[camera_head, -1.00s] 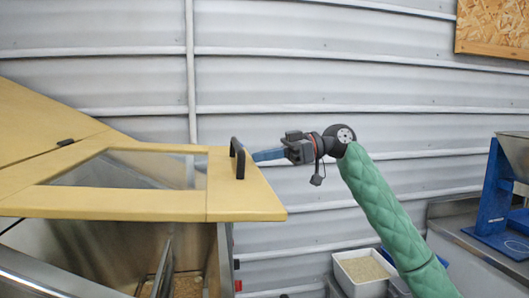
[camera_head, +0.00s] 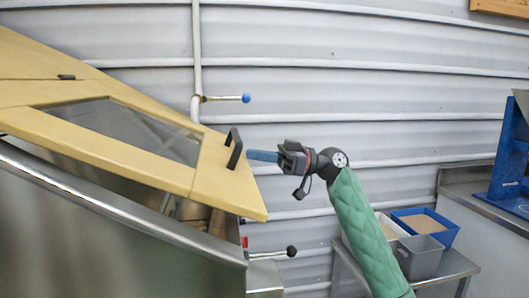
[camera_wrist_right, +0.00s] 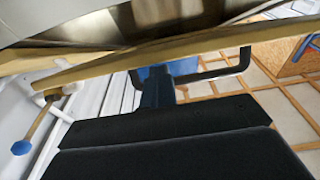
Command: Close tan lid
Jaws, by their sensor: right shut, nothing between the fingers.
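The tan lid (camera_head: 110,148) has a clear window and a black handle (camera_head: 234,149). It is tilted, its handle end raised a little above the rim of the steel hopper (camera_head: 120,235), with a gap below. My right gripper (camera_head: 252,155) is shut and empty, its blue fingers at the handle on the lid's right end. In the right wrist view the blue fingers (camera_wrist_right: 156,82) reach the lid's edge beside the black handle (camera_wrist_right: 205,76). Whether they touch the handle I cannot tell. My left gripper is not in view.
A blue-knobbed lever (camera_head: 245,98) is on the wall pipe behind the lid. A black-knobbed lever (camera_head: 291,251) sticks out at the hopper's right side. Bins (camera_head: 425,225) stand on a low table at the right, near a blue stand (camera_head: 510,165).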

